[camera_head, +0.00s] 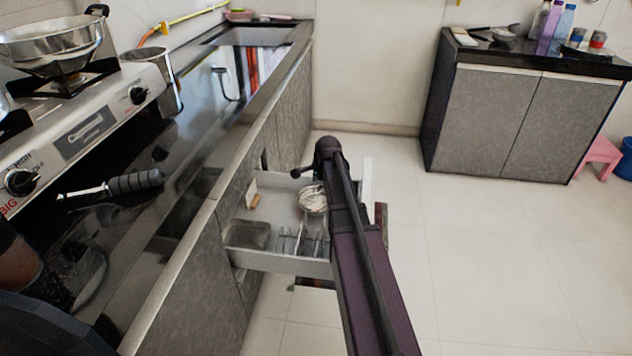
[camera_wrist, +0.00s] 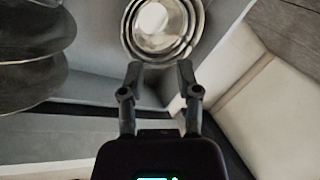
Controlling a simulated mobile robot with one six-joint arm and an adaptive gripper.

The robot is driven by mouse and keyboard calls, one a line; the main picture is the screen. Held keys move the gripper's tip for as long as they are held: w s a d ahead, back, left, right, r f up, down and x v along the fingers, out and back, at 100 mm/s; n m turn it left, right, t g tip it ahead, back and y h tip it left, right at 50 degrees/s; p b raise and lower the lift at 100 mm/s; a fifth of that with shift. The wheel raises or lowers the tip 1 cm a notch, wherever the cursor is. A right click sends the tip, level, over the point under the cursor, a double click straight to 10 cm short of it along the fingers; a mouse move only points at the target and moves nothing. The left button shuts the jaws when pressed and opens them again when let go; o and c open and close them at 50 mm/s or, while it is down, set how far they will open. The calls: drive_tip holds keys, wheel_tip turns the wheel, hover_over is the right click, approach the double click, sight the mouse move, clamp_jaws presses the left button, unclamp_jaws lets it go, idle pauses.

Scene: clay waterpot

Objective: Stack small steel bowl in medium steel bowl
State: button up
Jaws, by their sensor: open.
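Round steel bowls (camera_wrist: 162,42) show at the top of the wrist view as several concentric shiny rims around a bright round centre. They appear nested, but I cannot tell which rim is the small bowl and which the medium one. In the head view a round metallic bowl shape (camera_head: 313,199) sits in the pulled-out drawer (camera_head: 285,264), partly hidden by my arm. My gripper (camera_wrist: 160,70) is open and empty, its two fingertips just below the bowls' near rim in the picture. Contact with the rim cannot be told.
Wire dividers (camera_head: 290,240) stand in the drawer's near part. Large dark round items (camera_wrist: 35,45) lie left in the wrist view. The counter (camera_head: 205,120) with a stove (camera_head: 75,130) is on the left. Open floor (camera_head: 480,270) lies right, before a cabinet (camera_head: 520,115).

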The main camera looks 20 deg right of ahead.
drive_tip(key=shift+p+v, duration=0.75)
drive_tip(key=shift+v, duration=0.35)
drive_tip(key=s+a+f+n+g, duration=0.1)
drive_tip(key=s+a+n+g, duration=0.3)
drive_tip(key=s+a+n, duration=1.3)
drive_tip(key=s+a, duration=0.4)
drive_tip(key=a, duration=0.1)
drive_tip(key=shift+s+n, duration=0.3)
drive_tip(key=shift+s, duration=0.1)
wheel_tip(320, 180, up, 35)
drive_tip(key=p, duration=3.5)
